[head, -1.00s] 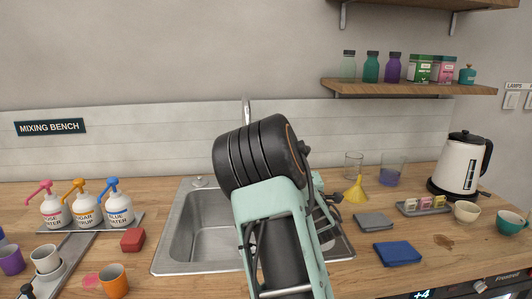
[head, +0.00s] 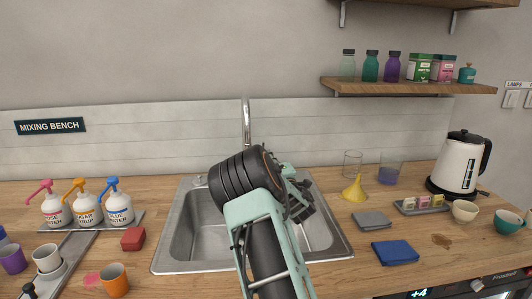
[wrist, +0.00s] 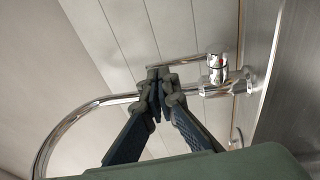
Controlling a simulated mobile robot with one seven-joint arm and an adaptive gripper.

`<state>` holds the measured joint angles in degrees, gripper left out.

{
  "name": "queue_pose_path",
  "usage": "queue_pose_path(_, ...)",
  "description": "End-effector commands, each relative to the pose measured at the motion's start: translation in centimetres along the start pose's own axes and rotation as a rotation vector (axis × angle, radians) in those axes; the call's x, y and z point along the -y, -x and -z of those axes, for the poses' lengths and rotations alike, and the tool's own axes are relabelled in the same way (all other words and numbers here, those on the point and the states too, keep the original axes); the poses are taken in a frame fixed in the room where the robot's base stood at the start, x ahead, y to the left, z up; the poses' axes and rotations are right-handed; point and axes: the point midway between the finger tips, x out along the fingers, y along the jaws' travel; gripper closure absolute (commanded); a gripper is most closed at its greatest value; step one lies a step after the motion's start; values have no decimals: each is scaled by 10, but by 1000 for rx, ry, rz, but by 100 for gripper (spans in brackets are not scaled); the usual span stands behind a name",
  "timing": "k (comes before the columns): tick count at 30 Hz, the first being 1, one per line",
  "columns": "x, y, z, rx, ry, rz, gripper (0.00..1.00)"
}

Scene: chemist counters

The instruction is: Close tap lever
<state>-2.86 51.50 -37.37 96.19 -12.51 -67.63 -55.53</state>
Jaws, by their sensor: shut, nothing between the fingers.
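The chrome tap rises behind the sink in the head view (head: 246,122); my arm hides its lower part and lever there. In the wrist view the tap's curved spout (wrist: 85,112) sweeps left from its base at right. The tap lever (wrist: 190,62) is a thin chrome bar running left from the round knob on the tap body. My gripper (wrist: 157,92) is shut and empty. Its fingertips overlap the lever's free end and the spout in the picture; I cannot tell whether they touch either.
The steel sink (head: 163,262) is set into the wooden counter. Pump bottles (head: 87,208) stand left of it, near a red block (head: 133,239). A yellow funnel (head: 354,190), blue cloth (head: 396,252) and kettle (head: 462,165) are at right. The air above the sink is otherwise clear.

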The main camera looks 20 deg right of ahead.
Motion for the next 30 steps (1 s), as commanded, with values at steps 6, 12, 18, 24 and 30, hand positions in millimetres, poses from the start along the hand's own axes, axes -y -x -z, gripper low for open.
queue_pose_path(6,0,-22,0,0,1,-1,100)
queue_pose_path(12,0,-27,0,1,0,0,100)
queue_pose_path(18,0,-27,0,1,0,0,100)
queue_pose_path(24,2,-30,0,0,0,-2,100)
queue_pose_path(30,2,-43,-2,0,0,-4,100)
